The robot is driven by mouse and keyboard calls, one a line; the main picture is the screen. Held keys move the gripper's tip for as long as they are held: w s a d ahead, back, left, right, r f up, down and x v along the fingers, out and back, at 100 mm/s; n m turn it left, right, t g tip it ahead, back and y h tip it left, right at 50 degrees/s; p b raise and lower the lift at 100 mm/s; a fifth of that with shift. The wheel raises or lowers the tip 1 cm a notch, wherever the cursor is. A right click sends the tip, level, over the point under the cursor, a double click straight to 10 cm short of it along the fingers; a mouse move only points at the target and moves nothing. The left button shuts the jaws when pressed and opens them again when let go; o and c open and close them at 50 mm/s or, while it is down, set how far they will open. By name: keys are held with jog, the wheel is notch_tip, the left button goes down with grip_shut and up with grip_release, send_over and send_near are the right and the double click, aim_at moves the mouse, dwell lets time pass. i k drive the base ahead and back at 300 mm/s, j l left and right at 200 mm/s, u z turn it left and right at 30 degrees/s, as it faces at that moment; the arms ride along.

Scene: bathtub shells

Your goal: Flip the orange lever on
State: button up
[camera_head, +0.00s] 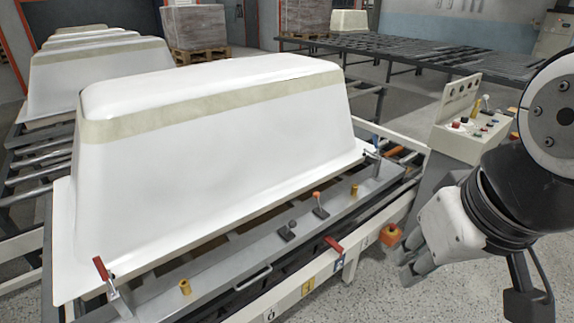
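A small lever with an orange knob (317,198) stands on a dark base on the grey metal frame, in front of the upturned white tub. It looks roughly upright. A similar lever with a dark knob (288,230) stands to its left. My gripper (404,272) hangs at the right, beyond the front edge of the frame, to the right of and lower in the picture than the orange lever. It is clear of the lever and appears empty. Its fingertips point down and left; their gap is too unclear to judge.
The white tub shell (215,150) fills the middle. An orange box (391,236) sits by my gripper. A control panel (470,130) stands behind my arm. Grey floor is open at lower right.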

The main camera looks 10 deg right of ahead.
aim_at(316, 195)
jog(key=i+j, duration=0.1)
jog(key=i, duration=0.4)
jog(key=i+j+z, duration=0.15)
jog(key=i, duration=0.35)
